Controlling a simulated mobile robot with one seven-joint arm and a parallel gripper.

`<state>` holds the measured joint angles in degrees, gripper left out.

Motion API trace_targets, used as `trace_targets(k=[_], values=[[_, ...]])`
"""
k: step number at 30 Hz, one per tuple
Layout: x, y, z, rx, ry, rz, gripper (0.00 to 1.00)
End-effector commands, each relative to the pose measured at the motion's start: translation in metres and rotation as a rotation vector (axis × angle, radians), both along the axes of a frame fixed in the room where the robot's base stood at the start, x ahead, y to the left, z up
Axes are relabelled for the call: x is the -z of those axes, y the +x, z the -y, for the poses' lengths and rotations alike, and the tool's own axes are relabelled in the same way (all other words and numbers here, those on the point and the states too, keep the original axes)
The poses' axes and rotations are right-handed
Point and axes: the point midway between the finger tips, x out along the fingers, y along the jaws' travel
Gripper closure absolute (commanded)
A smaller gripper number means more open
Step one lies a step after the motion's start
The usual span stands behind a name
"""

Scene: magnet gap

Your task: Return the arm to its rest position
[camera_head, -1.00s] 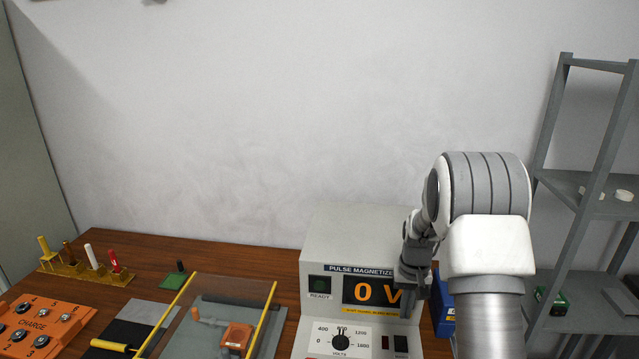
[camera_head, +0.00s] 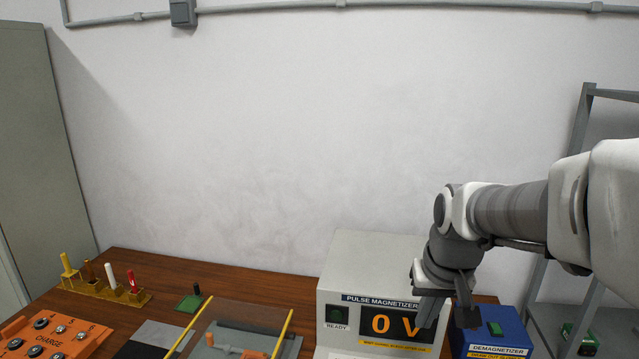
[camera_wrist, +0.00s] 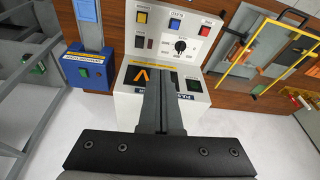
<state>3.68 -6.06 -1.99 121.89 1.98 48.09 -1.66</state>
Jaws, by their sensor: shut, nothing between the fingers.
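My gripper (camera_wrist: 162,85) is shut and empty, with its dark fingers pressed together in the wrist view. In the head view my gripper (camera_head: 432,308) hangs at the right, in front of the upper right part of the pulse magnetizer (camera_head: 345,270). It covers part of the display, which reads 0 V in orange. My arm reaches in from the right edge. In the wrist view the fingers overlap the magnetizer (camera_wrist: 190,103), and I cannot tell whether they touch it.
A blue demagnetizer (camera_head: 492,330) stands right of the magnetizer. A grey shelf (camera_head: 588,100) is at the far right. An orange charge box (camera_head: 40,340), a yellow rack (camera_head: 75,285) with coloured handles, and a clear yellow-edged guard (camera_head: 245,317) are on the left. The wall area above is free.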

Motion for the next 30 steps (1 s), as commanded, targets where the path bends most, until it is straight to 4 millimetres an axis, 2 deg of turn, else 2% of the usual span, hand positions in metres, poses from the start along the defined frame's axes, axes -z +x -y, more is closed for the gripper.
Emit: trace_targets(k=[3,9,18,24,30], values=[[-0.015,-0.025,-0.008,-0.015,-0.005,0.037,1.00],[-0.030,-0.066,-0.017,-0.037,-0.012,0.091,1.00],[-0.037,-0.123,-0.028,-0.069,-0.027,0.168,1.00],[-0.035,-0.146,-0.031,-0.080,-0.034,0.202,1.00],[-0.033,-0.152,-0.032,-0.083,-0.036,0.209,1.00]])
